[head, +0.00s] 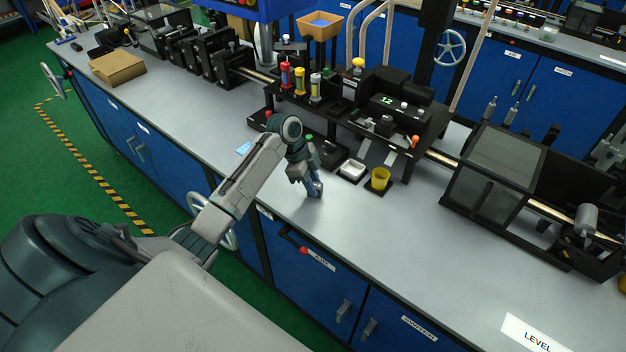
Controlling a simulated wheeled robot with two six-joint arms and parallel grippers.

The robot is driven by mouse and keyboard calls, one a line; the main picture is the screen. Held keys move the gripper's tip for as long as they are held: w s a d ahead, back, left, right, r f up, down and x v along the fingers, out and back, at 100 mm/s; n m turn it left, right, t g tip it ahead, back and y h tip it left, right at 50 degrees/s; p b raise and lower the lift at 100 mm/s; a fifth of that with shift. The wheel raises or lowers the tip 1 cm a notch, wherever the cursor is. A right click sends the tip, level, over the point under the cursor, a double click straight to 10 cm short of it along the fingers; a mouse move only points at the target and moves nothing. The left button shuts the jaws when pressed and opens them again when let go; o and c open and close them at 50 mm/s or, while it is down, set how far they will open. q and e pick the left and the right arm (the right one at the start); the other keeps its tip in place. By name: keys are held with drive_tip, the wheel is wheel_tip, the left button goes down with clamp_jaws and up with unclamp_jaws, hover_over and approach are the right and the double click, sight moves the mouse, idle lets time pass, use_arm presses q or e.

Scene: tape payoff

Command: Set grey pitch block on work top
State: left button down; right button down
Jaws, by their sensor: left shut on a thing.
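My left gripper (315,190) points down just above the front edge of the grey work top (420,240), near the middle of the view. It is shut on a small grey thing, which looks like the grey pitch block (318,188). The fingers hide most of the block, and I cannot tell whether it touches the work top. My right gripper is not in view.
A black machine rack (372,130) with coloured bottles stands behind. A clear-sided housing (495,165) stands at right.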

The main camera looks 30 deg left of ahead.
use_arm(q)
drive_tip(key=shift+f, duration=0.1)
drive_tip(key=c, duration=1.2)
unclamp_jaws()
drive_tip(key=shift+o, duration=0.2)
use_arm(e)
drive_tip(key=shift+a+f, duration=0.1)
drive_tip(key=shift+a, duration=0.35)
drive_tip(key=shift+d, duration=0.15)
use_arm(q)
drive_tip(key=shift+a+r, duration=0.15)
drive_tip(key=shift+r, duration=0.1)
drive_tip(key=b+v, duration=0.3)
drive_tip(key=v, duration=0.8)
drive_tip(key=shift+r+b, duration=0.3)
drive_tip(key=shift+b, duration=0.1)
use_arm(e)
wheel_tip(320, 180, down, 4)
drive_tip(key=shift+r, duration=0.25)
use_arm(q)
drive_tip(key=shift+a, duration=0.1)
